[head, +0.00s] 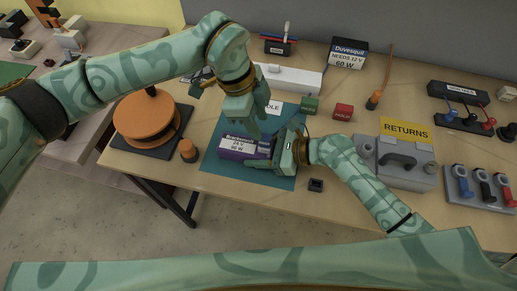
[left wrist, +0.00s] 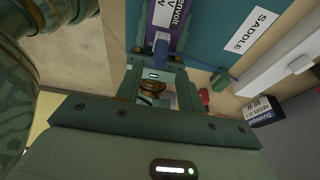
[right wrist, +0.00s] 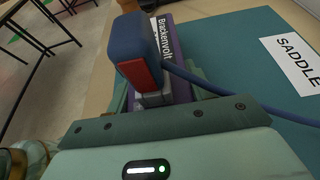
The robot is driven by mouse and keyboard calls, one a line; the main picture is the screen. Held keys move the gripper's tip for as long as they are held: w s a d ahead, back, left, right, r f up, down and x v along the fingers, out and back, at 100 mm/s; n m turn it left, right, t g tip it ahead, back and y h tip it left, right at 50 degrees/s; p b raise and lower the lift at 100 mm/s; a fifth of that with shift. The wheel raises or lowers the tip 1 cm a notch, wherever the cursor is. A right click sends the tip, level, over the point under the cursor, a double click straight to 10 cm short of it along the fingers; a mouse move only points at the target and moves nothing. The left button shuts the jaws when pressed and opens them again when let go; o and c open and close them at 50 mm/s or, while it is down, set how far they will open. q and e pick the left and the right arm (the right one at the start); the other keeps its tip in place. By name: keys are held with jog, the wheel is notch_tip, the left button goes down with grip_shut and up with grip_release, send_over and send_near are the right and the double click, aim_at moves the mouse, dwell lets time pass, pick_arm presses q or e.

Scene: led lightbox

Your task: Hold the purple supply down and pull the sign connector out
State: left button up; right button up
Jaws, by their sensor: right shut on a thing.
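The purple supply (head: 232,146), labelled Brackenvolt, lies on a teal mat (head: 212,167); it shows in the right wrist view (right wrist: 183,95) too. The sign connector (right wrist: 133,45) is blue with a red strip and a blue cable, at the supply's end. My right gripper (head: 280,152) is shut on it at the supply's right end; its fingers partly hide the join, so I cannot tell how deep the plug sits. The connector also shows in the left wrist view (left wrist: 160,48).
A SADDLE label (head: 273,107) lies on the mat. Green (head: 310,105) and red (head: 343,111) blocks, a Duvesquil box (head: 347,53) and a grey RETURNS bin (head: 402,165) stand right. An orange spool (head: 146,117) stands left. The table's front edge is close.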

aim_at(265, 135)
pick_arm(q)
jog(key=shift+x, duration=3.25)
grip_shut()
jog(key=shift+r, duration=0.15)
jog(key=shift+r, duration=1.25)
jog(key=shift+r, duration=2.5)
